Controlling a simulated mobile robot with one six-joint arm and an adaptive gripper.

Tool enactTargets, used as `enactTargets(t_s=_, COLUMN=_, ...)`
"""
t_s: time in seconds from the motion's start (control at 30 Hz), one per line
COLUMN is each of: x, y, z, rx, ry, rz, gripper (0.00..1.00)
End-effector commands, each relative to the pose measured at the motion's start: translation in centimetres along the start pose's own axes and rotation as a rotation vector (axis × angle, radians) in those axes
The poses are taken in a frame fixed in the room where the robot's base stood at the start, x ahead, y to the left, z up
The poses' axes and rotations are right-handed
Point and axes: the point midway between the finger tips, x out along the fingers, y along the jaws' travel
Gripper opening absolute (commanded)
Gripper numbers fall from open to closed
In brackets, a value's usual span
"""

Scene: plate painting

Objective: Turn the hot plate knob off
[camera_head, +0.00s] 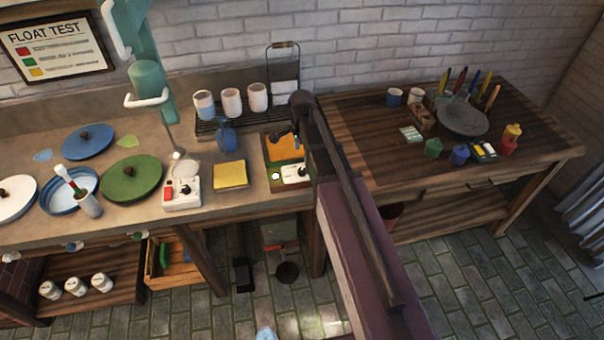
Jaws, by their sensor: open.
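A small white appliance (182,192) with a round pale top, a red switch and a black knob (186,189) stands on the counter left of centre. My dark arm reaches up from the bottom right. The knob settings are too small to read.
A yellow pad (230,175) lies between the two white units. A rack with white cups (231,102) stands behind. Blue and green round lids (132,178) lie left. A teal and white fixture (148,85) hangs above the counter. A wooden table (370,135) stands right.

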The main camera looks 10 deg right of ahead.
Motion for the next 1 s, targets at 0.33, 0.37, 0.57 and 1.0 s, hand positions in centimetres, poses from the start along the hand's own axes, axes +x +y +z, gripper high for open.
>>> enactTargets(t_s=0.33, x=3.0, y=0.0, z=0.0, rx=0.0, ry=0.0, rz=0.0, gripper=0.75)
enactTargets(t_s=0.37, x=3.2, y=0.0, z=0.0, rx=0.0, ry=0.0, rz=0.0, gripper=0.75)
enactTargets(t_s=0.57, x=4.8, y=0.0, z=0.0, rx=0.0, ry=0.0, rz=0.0, gripper=0.75)
enactTargets(t_s=1.0, x=7.7, y=0.0, z=0.0, rx=0.0, ry=0.0, rz=0.0, gripper=0.75)
